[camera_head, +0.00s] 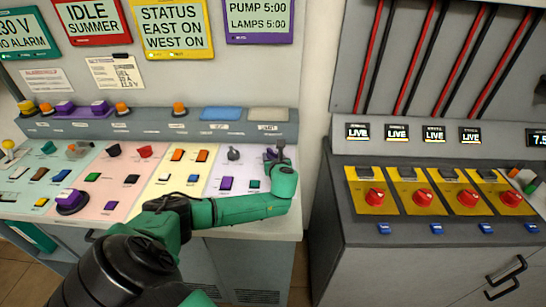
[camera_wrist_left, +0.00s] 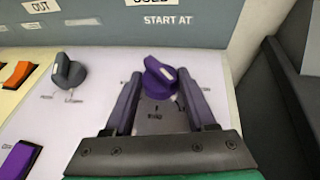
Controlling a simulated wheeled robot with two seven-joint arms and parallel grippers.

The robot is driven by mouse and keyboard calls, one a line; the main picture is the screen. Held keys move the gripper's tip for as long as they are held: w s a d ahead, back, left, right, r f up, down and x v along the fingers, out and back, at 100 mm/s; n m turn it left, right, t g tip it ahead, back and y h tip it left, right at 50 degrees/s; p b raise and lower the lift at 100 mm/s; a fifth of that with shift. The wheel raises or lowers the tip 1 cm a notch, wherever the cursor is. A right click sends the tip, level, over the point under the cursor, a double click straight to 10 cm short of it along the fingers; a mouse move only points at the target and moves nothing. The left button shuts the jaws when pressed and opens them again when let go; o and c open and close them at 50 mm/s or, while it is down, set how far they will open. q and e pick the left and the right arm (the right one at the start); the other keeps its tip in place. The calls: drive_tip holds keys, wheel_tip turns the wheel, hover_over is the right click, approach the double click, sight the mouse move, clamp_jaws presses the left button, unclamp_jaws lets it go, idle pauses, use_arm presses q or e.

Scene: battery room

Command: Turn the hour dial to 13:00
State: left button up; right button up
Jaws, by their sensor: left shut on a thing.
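A purple dial (camera_wrist_left: 160,78) stands on the pale panel below the words START AT in the left wrist view. It has a light pointer mark on its top. A small scale mark in front of it is too blurred to read surely. My left gripper (camera_wrist_left: 159,88) has one finger on each side of the dial and is shut on it. In the head view my left gripper (camera_head: 276,155) is at the right end of the sloped panel, largely hiding the dial. The purple display (camera_head: 258,16) reads PUMP 5:00 and LAMPS 5:00. My right gripper does not show.
A grey dial (camera_wrist_left: 68,72) stands left of the purple dial, with a purple switch (camera_wrist_left: 18,160) nearer the front. A raised blue-grey ledge (camera_wrist_left: 200,22) is behind. A dark cabinet (camera_head: 430,220) with red rotary switches stands to the right across a gap.

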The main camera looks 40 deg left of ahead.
use_arm(q)
drive_tip(key=shift+w+d+n+g+y, duration=0.15)
drive_tip(key=shift+n+g+y, duration=0.45)
drive_tip(key=shift+n+g, duration=0.25)
drive_tip(key=shift+w+f+n+g+y+b, duration=0.15)
drive_tip(key=shift+n+g+y+b, duration=0.45)
drive_tip(key=shift+n+g, duration=0.35)
drive_tip(key=n+g+b, duration=0.1)
drive_tip(key=g+b, duration=0.1)
drive_tip(key=b, duration=0.1)
drive_tip(key=n+g+b, duration=0.1)
drive_tip(key=n+b, duration=0.1)
drive_tip(key=b, duration=0.2)
drive_tip(key=n+g+y+b, duration=0.1)
drive_tip(key=n+g+b, duration=0.1)
drive_tip(key=b, duration=0.1)
drive_tip(key=shift+w+d+f+g+b, duration=0.1)
drive_tip(key=shift+w+g+b, duration=0.15)
drive_tip(key=shift+g+b, duration=0.1)
drive_tip(key=shift+r+g+b, duration=0.25)
drive_tip(key=shift+r+b, duration=0.05)
drive_tip(key=shift+b, duration=0.25)
drive_tip(key=o, duration=1.4)
drive_tip(key=shift+c, duration=0.2)
